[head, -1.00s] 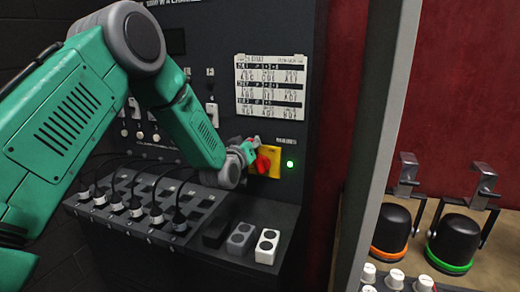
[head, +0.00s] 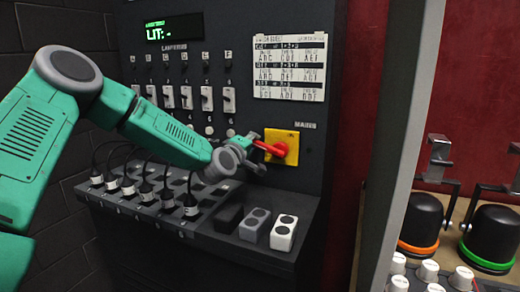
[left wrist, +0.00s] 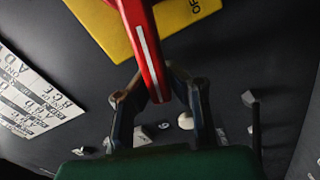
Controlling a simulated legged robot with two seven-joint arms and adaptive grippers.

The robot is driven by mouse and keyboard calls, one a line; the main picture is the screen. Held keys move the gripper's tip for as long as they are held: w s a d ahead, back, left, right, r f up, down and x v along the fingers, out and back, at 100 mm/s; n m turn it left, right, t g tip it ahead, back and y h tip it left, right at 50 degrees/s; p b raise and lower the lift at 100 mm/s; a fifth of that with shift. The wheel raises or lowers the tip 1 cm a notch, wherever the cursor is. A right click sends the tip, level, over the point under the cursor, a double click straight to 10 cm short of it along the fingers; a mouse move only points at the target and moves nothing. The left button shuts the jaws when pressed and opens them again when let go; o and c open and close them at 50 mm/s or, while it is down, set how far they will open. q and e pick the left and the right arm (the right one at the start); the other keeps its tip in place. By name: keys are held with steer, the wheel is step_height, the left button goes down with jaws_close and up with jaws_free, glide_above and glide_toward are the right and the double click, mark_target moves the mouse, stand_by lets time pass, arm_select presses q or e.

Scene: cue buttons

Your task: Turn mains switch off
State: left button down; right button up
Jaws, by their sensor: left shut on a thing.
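The mains switch is a red handle (head: 278,149) on a yellow plate (head: 291,137), under the word MAINS on the dark panel. The handle points left and lies nearly level in the head view. My left gripper (head: 257,143) is shut on the handle's outer end. In the left wrist view the red handle (left wrist: 146,50) runs down between the two fingers (left wrist: 160,92). The yellow plate (left wrist: 92,22) shows behind it, with the letters "OF" at its edge. No lit lamp shows beside the plate. My right gripper is not in view.
A display (head: 174,28) reads "LIT: -". A printed chart (head: 290,66) hangs above the switch. Rows of small switches (head: 207,98) and plugged cables (head: 129,186) lie left. Socket blocks (head: 284,232) sit on the ledge below. A grey post (head: 398,140) stands right, before black lamps (head: 424,220).

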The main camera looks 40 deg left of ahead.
arm_select(q)
steer(key=shift+s+a+f+n+b, duration=0.15)
steer(key=shift+a+f+n+b, duration=0.05)
steer(key=shift+f+n+b, duration=0.75)
steer(key=shift+s+a+f+n+b, duration=0.15)
steer(key=shift+f+n+b, duration=0.6)
steer(key=shift+f+b, duration=0.25)
steer(key=c, duration=1.6)
jaws_free()
steer(key=shift+s+r, duration=0.1)
steer(key=shift+s, duration=0.1)
steer(key=shift+o, duration=0.6)
steer(key=shift+s+a+r, duration=0.2)
steer(key=shift+s+r, duration=0.2)
steer(key=shift+s, duration=0.05)
glide_toward(256, 150)
steer(key=s+r, duration=0.1)
steer(key=s, duration=0.5)
steer(key=shift+s+d, duration=0.2)
steer(key=shift+d, duration=0.2)
steer(key=shift+d, duration=0.1)
